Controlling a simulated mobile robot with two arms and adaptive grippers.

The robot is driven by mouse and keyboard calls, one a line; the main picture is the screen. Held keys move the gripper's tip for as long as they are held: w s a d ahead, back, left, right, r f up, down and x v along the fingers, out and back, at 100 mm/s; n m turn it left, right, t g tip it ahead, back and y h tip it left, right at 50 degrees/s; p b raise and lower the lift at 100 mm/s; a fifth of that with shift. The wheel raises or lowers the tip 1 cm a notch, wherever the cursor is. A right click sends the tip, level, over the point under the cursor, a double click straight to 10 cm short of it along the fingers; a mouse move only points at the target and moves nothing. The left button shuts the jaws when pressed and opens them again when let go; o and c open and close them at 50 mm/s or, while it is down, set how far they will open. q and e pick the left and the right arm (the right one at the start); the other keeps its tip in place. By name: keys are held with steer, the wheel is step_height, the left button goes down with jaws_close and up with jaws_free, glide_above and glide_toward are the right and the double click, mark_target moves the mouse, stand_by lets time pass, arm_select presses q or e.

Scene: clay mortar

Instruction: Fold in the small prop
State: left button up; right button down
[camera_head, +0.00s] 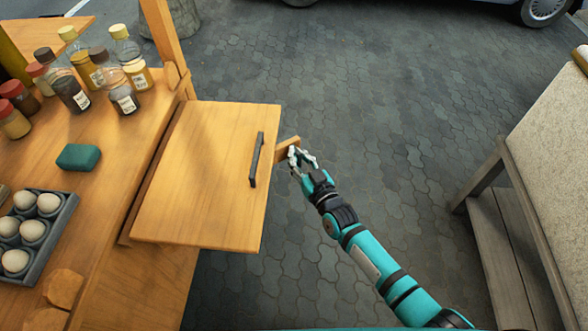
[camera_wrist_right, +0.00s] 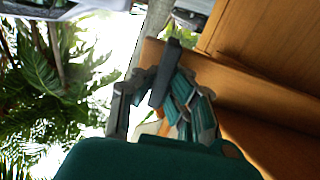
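The small prop (camera_head: 287,147) is a short light-wood bar. Its end sticks out past the right edge of the fold-out wooden flap (camera_head: 205,195); the rest is hidden under the flap. The flap stands out level from the stall and has a dark handle (camera_head: 256,160). My right gripper (camera_head: 301,157) is at the prop's outer end, its fingers apart. My left gripper is out of view.
The stall counter (camera_head: 110,150) holds several bottles (camera_head: 122,95), a green block (camera_head: 78,157) and an egg tray (camera_head: 45,262). A wooden post (camera_head: 163,40) rises behind the flap. A bench (camera_head: 505,240) stands at right. Open paving (camera_head: 390,100) lies between.

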steer(key=shift+w, duration=0.4)
steer(key=c, duration=2)
jaws_free()
steer(key=shift+c, duration=0.2)
steer(key=o, duration=0.7)
steer(key=shift+s, duration=0.1)
steer(key=shift+a, duration=0.1)
steer(key=shift+s+d+f, duration=0.15)
steer(key=shift+s+d, duration=0.1)
steer(key=shift+s, duration=0.2)
steer(key=v, duration=1.1)
